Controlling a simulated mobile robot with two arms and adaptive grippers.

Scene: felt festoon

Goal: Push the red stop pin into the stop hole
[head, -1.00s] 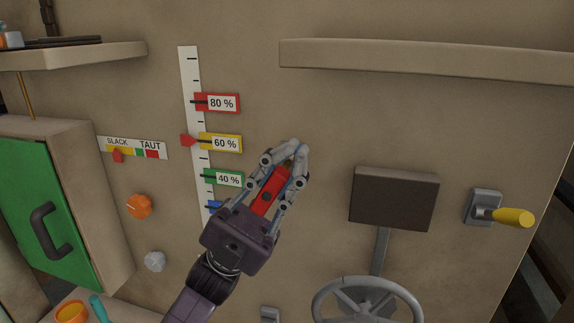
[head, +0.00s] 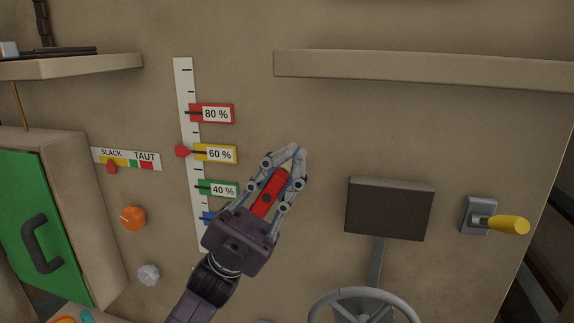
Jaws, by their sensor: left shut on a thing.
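My left gripper (head: 298,153) is in front of the wall panel, right of the percentage scale. It is shut on the red stop pin (head: 269,190), which lies along between its fingers. My right gripper is not in view.
The white scale (head: 183,88) carries red, yellow, green and blue tags. A slack/taut gauge (head: 145,162), an orange knob (head: 133,218) and a green-doored cabinet (head: 25,205) are left. A shelf (head: 420,72), dark plate (head: 390,208), grey wheel (head: 365,300) and yellow-handled lever (head: 508,224) are right.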

